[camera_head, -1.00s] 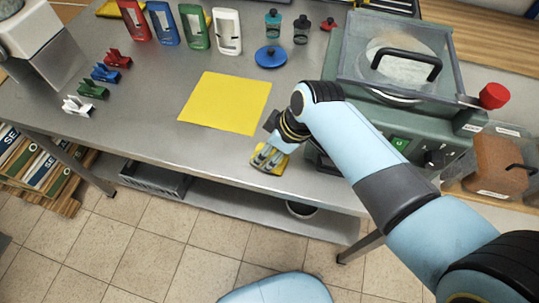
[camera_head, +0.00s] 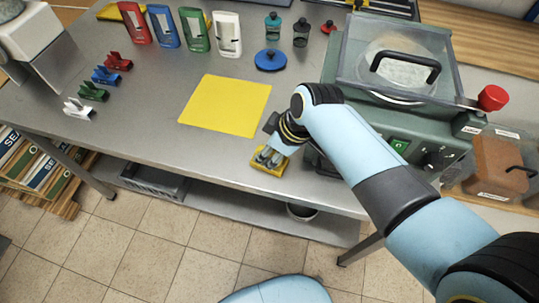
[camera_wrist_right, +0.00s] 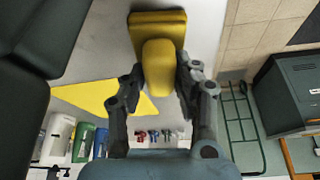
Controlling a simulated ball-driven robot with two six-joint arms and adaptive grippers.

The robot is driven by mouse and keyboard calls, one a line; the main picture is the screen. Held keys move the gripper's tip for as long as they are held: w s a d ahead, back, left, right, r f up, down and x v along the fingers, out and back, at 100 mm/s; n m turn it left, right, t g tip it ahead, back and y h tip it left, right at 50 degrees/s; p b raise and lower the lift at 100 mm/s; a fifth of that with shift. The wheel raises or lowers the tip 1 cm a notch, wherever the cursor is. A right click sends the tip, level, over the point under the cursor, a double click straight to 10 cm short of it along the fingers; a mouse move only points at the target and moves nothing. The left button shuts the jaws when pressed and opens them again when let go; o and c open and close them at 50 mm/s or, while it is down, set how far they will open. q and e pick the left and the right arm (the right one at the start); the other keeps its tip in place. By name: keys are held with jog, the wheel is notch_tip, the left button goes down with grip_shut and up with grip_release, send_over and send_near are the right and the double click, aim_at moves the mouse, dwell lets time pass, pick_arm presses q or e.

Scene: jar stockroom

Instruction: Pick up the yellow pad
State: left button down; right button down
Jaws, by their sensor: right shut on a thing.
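The yellow pad (camera_head: 270,169) is a small yellow block at the front edge of the steel bench in the head view. In the right wrist view the pad (camera_wrist_right: 158,22) shows a flat base with a rounded yellow grip on top. My right gripper (camera_head: 269,155) is above it, pointing down, with its fingers on both sides of the grip. In the wrist view the right gripper (camera_wrist_right: 158,84) is shut on this grip. I cannot tell whether the base touches the bench. My left gripper is not in view.
A flat yellow sheet (camera_head: 226,105) lies just left of the pad. A green machine with a clear lid (camera_head: 440,50) stands to the right. Coloured holders, small clips and a blue disc (camera_head: 271,60) stand further back. The bench front left of the pad is clear.

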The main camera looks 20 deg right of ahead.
jog(key=shift+s, duration=0.1)
notch_tip(320, 180, up, 6)
jog(key=p, duration=0.6)
jog(key=shift+r, duration=1.95)
